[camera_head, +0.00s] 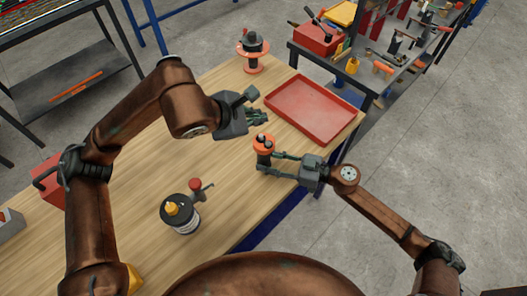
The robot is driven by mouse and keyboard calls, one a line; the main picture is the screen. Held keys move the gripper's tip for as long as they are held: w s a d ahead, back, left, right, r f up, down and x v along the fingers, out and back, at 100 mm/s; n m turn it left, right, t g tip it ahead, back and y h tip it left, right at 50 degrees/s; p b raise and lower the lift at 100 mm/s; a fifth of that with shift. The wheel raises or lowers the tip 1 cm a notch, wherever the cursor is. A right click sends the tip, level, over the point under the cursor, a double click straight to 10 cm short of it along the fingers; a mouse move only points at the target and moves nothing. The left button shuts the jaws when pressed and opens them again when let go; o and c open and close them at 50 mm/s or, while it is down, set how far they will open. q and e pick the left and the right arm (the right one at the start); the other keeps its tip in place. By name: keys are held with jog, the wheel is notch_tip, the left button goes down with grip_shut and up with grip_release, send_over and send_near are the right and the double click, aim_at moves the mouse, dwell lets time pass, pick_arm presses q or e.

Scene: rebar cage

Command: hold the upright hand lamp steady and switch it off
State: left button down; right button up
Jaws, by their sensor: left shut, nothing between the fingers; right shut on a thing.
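The hand lamp (264,143) stands upright on the wooden table, with an orange and dark top. My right gripper (268,164) is shut around the lamp's body from the right, with its fingers at the lamp's sides. My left gripper (264,116) is shut and empty, above and behind the lamp, apart from it as far as I can see. The lamp's switch is too small to make out, and its lower body is partly hidden by my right gripper's fingers.
A red tray (314,108) lies behind and right of the lamp. A dark canister with a yellow cap (180,214) and a red-knobbed tool (202,190) stand at the front left. An orange-based object (253,56) stands at the back. The wooden table (140,185) is clear left of the lamp.

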jog(key=o, duration=0.9)
jog(key=shift+o, duration=0.2)
jog(key=shift+d, duration=0.15)
jog(key=v, duration=1.1)
jog(key=shift+s+d, duration=0.1)
jog(key=shift+d, duration=0.3)
jog(key=shift+f, duration=0.1)
